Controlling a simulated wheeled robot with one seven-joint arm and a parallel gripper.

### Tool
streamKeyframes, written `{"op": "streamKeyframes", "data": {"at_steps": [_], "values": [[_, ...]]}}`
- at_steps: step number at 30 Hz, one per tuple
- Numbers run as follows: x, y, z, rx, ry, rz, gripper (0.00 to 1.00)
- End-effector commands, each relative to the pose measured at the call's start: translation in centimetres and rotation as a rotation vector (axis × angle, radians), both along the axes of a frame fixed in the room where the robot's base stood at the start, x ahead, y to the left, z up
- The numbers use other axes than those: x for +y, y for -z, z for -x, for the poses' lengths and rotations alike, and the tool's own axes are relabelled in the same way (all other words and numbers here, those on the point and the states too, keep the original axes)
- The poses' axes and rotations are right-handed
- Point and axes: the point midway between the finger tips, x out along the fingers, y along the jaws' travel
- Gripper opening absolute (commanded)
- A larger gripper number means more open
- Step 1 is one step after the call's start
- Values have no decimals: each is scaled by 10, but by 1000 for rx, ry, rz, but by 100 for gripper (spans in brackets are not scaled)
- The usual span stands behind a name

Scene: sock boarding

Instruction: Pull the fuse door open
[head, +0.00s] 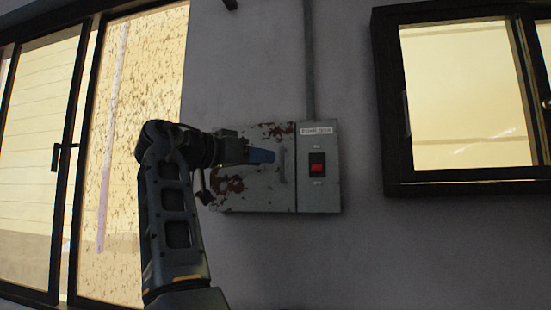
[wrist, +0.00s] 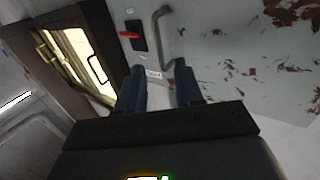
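The grey fuse door (head: 262,190), patched with rust, appears shut on the wall box; its rusty face also shows in the wrist view (wrist: 235,50). A vertical bar handle (head: 283,165) sits near the door's right edge. In the wrist view the handle (wrist: 159,28) lies ahead of the fingertips, roughly in line with the gap between them. My gripper (head: 272,156) is just left of the handle in the head view, partly hiding the door. In the wrist view my gripper (wrist: 160,70) has its two blue fingers apart with nothing between them.
Right of the door is a fixed panel with a label (head: 317,131) and a red switch (head: 317,167). A conduit (head: 309,60) runs up from the box. A dark-framed window (head: 465,95) is at the right, and a glazed door (head: 55,160) at the left.

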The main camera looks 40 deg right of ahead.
Motion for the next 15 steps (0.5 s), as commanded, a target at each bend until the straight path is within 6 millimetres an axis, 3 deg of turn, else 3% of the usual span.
{"op": "streamKeyframes", "data": {"at_steps": [6,15], "values": [[-34,-1,-3,2,1,-1,36],[-52,0,-4,2,-2,0,36]]}}
